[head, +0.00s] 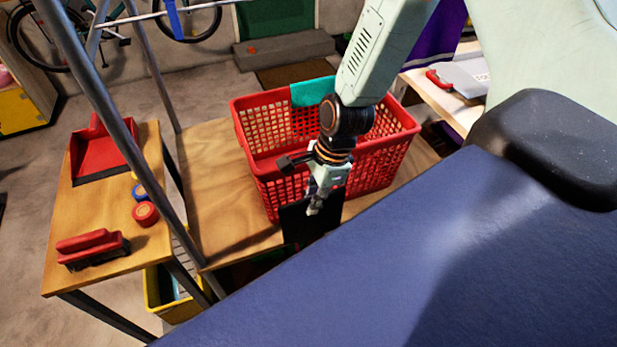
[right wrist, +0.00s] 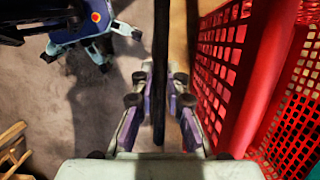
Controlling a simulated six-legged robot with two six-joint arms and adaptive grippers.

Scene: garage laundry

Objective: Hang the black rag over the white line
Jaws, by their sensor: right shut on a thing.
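The black rag (head: 302,226) hangs from my right gripper (head: 316,205), just in front of the red basket's near side. In the right wrist view the rag (right wrist: 160,75) shows edge-on as a thin dark strip between the two fingers (right wrist: 160,105), which are shut on it. The white line (head: 135,18) runs across the top left of the head view, far from the rag, with a blue cloth (head: 174,20) hanging over it. My left gripper is not in view.
The red basket (head: 262,165) stands on a wooden bench (head: 215,190), a teal cloth (head: 312,92) over its far rim. Metal poles (head: 110,115) rise at the left, before a table with a red dustpan (head: 104,150). A purple cloth (head: 437,35) hangs at the upper right.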

